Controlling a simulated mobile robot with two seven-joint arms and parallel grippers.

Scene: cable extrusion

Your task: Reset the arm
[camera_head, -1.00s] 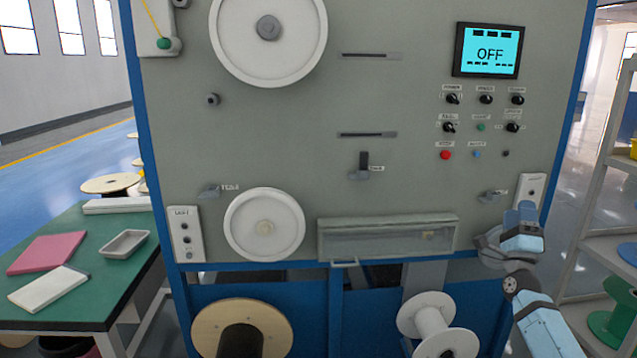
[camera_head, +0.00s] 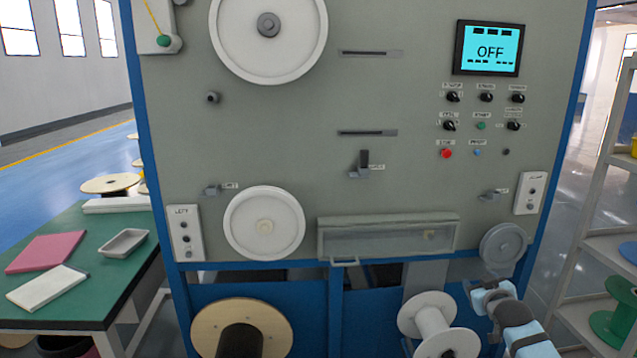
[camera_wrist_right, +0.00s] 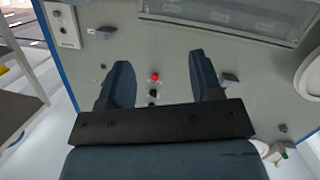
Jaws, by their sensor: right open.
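My right arm comes in at the lower right of the head view, and its gripper (camera_head: 486,281) is below the grey round wheel on the machine's lower right. In the right wrist view the two dark fingers of my right gripper (camera_wrist_right: 163,85) stand wide apart with nothing between them. The machine's grey panel (camera_wrist_right: 180,62) shows beyond them, upside down. My left gripper and left arm are not in view.
The machine panel (camera_head: 270,130) fills the middle, with a screen (camera_head: 489,49) reading OFF. A grey wheel (camera_head: 503,244) and a white spool (camera_head: 432,320) are near my right arm. A shelf (camera_head: 612,244) stands at right, a green table (camera_head: 122,265) at left.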

